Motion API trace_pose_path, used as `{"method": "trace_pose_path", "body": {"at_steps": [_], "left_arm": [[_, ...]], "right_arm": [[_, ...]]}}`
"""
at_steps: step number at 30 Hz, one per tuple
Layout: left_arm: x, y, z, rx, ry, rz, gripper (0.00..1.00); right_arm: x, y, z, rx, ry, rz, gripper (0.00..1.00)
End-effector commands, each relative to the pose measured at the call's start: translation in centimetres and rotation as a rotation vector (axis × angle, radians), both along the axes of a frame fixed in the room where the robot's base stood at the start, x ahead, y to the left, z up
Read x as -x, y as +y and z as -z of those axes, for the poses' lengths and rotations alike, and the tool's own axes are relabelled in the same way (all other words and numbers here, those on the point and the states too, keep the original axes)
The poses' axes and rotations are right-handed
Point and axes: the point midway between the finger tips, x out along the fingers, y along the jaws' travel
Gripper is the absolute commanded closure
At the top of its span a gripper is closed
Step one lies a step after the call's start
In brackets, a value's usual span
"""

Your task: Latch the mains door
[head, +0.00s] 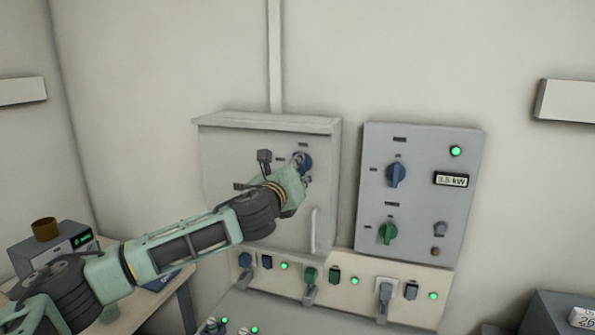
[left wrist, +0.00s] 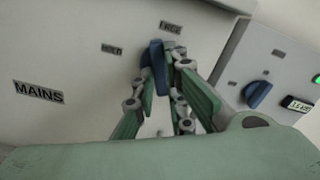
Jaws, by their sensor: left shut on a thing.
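The mains door (head: 228,165) is the grey front of the left wall box and looks closed. It also shows in the left wrist view, marked MAINS (left wrist: 38,92). A blue latch knob (head: 301,159) sits near its upper right, with one small label to its left and one above, the upper seeming to read FREE (left wrist: 170,27). My left gripper (head: 303,171) is at this knob, its fingers shut on it. In the left wrist view the knob (left wrist: 152,66) stands roughly upright between the fingertips, partly hidden by them. My right gripper is not in view.
A pale bar handle (head: 315,231) is on the door's lower right. A grey control panel (head: 425,150) with blue and green knobs hangs to the right. Below runs a pale strip (head: 345,267) with switches, green lamps and plugs. A bench with a brown cup (head: 46,229) is at left.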

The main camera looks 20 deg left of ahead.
Motion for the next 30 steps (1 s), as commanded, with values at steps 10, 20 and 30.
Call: {"method": "trace_pose_path", "body": {"at_steps": [10,20,30], "left_arm": [[0.0,0.06,0.03,0.01,0.001,-0.002,1.0],[0.0,-0.1,0.06,0.156,0.008,0.0,1.0],[0.01,-0.19,-0.03,0.463,0.02,-0.001,1.0]], "right_arm": [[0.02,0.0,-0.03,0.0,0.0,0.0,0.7],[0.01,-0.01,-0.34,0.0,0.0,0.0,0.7],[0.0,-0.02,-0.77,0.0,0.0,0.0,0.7]]}}
